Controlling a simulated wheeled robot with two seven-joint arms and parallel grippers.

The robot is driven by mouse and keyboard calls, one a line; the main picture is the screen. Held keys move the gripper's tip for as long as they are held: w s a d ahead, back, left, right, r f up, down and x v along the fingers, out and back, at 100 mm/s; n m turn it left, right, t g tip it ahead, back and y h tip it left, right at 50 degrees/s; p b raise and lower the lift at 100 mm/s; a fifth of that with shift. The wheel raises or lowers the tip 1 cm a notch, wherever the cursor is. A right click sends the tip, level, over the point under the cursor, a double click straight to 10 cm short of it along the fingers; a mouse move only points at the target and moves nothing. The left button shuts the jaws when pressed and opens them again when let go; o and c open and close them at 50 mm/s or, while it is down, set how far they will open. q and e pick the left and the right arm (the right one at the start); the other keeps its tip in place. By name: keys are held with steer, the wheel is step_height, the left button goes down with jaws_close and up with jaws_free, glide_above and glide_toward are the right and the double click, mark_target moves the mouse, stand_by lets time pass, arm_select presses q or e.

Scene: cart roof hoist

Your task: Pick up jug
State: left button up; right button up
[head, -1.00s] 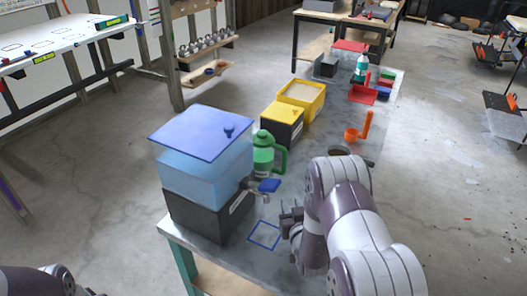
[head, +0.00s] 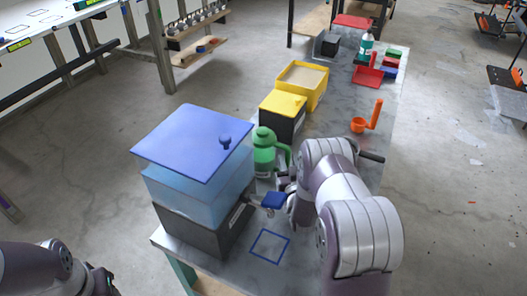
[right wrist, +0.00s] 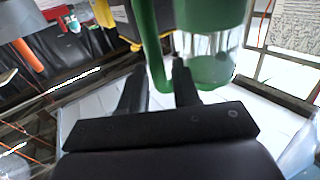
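The green jug (head: 263,158) with a clear lower part stands on the grey bench, just behind the clear-and-black dispenser with a blue lid (head: 195,140). Its handle is on the right side. My right gripper (head: 284,183) is low beside the jug, partly hidden by my own arm. In the right wrist view the jug (right wrist: 212,40) fills the upper middle, and the fingers of my right gripper (right wrist: 157,80) are apart, with the jug's green handle (right wrist: 150,40) between them. A gap shows beside the handle. My left gripper (head: 103,280) is at the bottom left, its fingers unclear.
The dispenser's blue tap (head: 273,200) sticks out near my right gripper. A blue square outline (head: 270,246) marks bare bench. Behind the jug are a yellow-lidded black box (head: 283,115), a yellow bin (head: 303,80) and an orange scoop (head: 368,120).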

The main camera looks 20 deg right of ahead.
steer(key=x, duration=0.4)
steer(key=shift+w+d+r, duration=0.15)
steer(key=shift+w+d, duration=0.05)
steer(key=shift+w, duration=0.05)
jaws_close()
steer(key=shift+r, duration=0.1)
